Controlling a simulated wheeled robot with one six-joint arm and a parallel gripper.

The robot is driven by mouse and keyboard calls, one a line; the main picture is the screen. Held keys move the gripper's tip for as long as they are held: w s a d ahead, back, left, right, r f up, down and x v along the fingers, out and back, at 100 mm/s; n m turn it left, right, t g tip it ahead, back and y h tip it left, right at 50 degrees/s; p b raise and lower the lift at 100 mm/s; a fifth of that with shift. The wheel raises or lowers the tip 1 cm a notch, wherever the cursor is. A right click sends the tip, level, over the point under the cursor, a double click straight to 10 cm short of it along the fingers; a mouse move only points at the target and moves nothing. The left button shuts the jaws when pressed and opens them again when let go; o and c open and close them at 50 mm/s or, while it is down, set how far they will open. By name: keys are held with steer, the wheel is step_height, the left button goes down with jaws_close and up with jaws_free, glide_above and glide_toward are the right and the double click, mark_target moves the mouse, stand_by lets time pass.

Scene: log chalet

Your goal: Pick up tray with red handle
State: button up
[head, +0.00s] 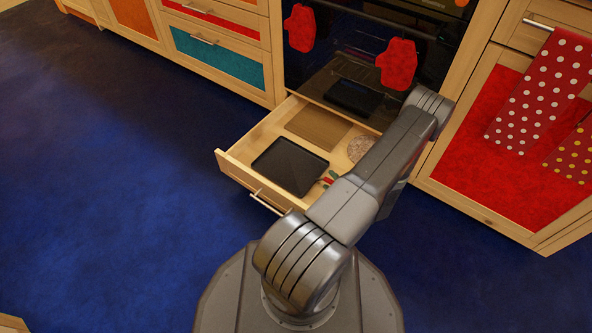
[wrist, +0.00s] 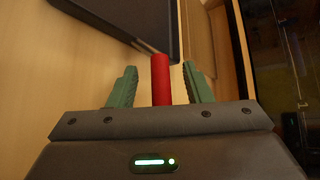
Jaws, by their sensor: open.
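A flat black tray (head: 290,166) lies in the pulled-out drawer. Its edge shows at the top of the wrist view (wrist: 125,22). A red handle (wrist: 161,82) stands out from it toward my gripper. In the head view a bit of red handle (head: 327,181) shows at the tray's right corner. My gripper (wrist: 160,68) is open, its two green fingers on either side of the handle. Small gaps show between handle and fingers. The handle's near end is hidden by the gripper body. In the head view my arm hides most of the gripper.
The wooden drawer (head: 233,170) is open below the black oven. A brown board (head: 318,124) and a round speckled item (head: 360,148) lie behind the tray. Red oven mitts (head: 397,64) hang above. Blue floor (head: 110,190) is clear at the left.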

steer(key=shift+c, duration=0.3)
jaws_close()
